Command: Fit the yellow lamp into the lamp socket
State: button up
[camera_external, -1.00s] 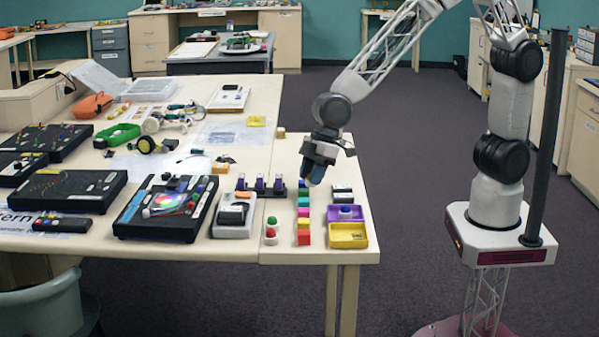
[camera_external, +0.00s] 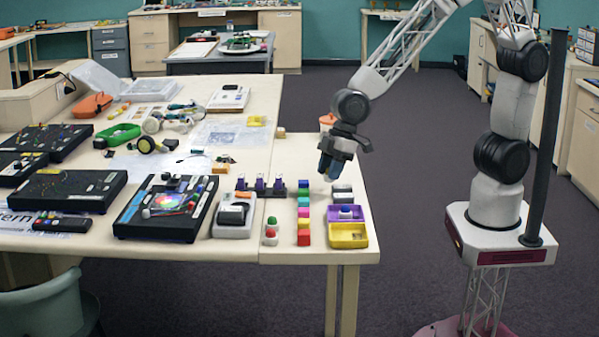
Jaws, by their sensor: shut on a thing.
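My gripper (camera_external: 331,168) is over the right-hand table, above and behind the column of coloured blocks. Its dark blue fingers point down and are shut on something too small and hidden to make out. I cannot pick out the yellow lamp clearly; the fingers may hide it. I cannot tell for sure which object is the lamp socket. A black strip with several upright purple pieces (camera_external: 261,186) stands to the left of the gripper, apart from it.
Coloured blocks (camera_external: 304,213) stand in a column below the gripper. A purple tray (camera_external: 358,213) and a yellow tray (camera_external: 348,242) lie at the right edge.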

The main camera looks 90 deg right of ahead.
dwell(0.3)
jog(key=w+a+r+n+g, duration=0.1)
jog(key=w+a+r+n, duration=0.2)
jog(key=w+a, duration=0.4)
jog(key=w+a+r+n+y, duration=0.1)
jog(key=w+a+r, duration=0.3)
jog(key=w, duration=1.2)
jog(key=a+n, duration=0.1)
jog(key=a, duration=0.2)
jog(key=shift+a+r+n+g+y, duration=0.25)
jog(key=shift+a+n+g+y, duration=0.05)
jog(key=shift+a+n+g, duration=0.1)
jog(key=shift+f, duration=0.2)
jog(key=shift+f, duration=3.3)
jog(key=shift+f, duration=0.8)
jog(key=o, duration=0.8)
jog(key=shift+r, duration=0.1)
jog(key=shift+o, duration=0.2)
notch_tip(320, 180, up, 7)
